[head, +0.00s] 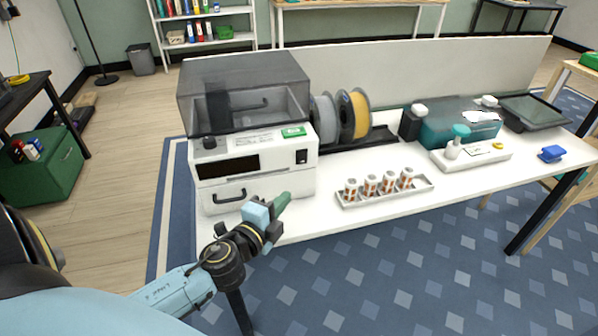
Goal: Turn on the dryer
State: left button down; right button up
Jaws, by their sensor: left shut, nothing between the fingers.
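The dryer (256,168) appears to be the white box at the left end of the white table. It has a smoky clear lid (243,88), which is down. Its front has a dark display window (231,167), a drawer with a black handle (229,196), and a small black switch (302,156) at the upper right. I cannot read the switch's position. My right gripper is out of view.
Filament spools (353,114) stand just right of the dryer. A tray (426,186) holding several small labelled cylinders sits near the table's front edge. A teal box (460,124) and a white stand (492,158) are farther right. Space in front of the table is clear.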

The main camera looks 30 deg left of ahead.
pick_arm(q)
send_near(302, 158)
jog(key=w+d+f, duration=0.1)
jog(key=w+d, duration=0.3)
jog(key=w+a, duration=0.1)
jog(key=w+a+f, duration=0.1)
jog(key=a, duration=0.1)
jog(key=shift+w+a, duration=0.1)
jog(key=shift+w, duration=0.1)
jog(key=shift+a, duration=0.1)
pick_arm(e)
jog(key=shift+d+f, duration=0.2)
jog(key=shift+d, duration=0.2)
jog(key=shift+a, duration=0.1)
